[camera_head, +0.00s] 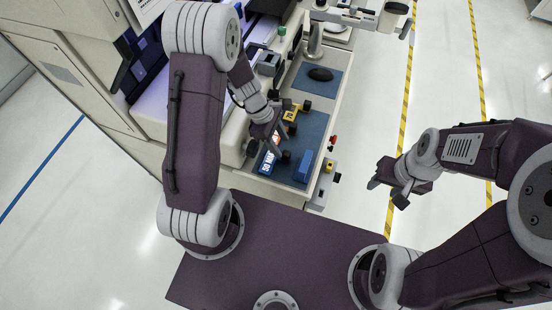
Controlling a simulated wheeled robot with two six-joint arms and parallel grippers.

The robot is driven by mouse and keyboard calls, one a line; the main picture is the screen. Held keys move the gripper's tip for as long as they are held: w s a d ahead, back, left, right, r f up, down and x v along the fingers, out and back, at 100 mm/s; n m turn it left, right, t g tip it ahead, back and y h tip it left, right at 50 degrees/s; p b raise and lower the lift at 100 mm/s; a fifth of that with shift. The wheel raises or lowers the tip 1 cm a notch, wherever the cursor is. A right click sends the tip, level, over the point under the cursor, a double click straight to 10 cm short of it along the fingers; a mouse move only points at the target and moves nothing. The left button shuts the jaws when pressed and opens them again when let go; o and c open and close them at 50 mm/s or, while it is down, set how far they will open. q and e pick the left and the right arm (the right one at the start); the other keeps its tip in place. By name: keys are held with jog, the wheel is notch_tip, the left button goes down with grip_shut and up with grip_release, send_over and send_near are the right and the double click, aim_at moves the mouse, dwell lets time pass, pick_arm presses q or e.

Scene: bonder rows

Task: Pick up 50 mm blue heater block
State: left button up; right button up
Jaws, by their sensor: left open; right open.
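A blue block with a white label (268,162) lies on the blue mat (318,124) of the machine's side bench. A second blue block (304,166) stands to its right on the same mat. The label is too small to read, so I cannot tell which block is 50 mm. A yellow block (291,114) is further back on the mat. My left gripper (273,143) is open, reaching over the mat just behind the labelled block; its fingers are small and partly merge with dark parts there. My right gripper (387,193) is open and empty over the floor, right of the bench.
A black mouse (320,74) rests on a mat further back, near a microscope-like stand (315,40). The machine housing (90,75) is on the left. A yellow and black control (327,178) sits at the bench's front right corner.

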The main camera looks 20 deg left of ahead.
aim_at(275, 163)
pick_arm(q)
jog(key=x, duration=0.2)
jog(key=b+x, duration=0.1)
jog(key=x, duration=0.1)
jog(key=shift+s+a+f, duration=0.15)
jog(key=shift+s+f, duration=0.05)
jog(key=shift+s, duration=0.2)
jog(key=shift+d+f, duration=0.2)
jog(key=shift+f, duration=0.15)
jog(key=shift+w, duration=0.1)
jog(key=shift+c, duration=0.3)
grip_shut()
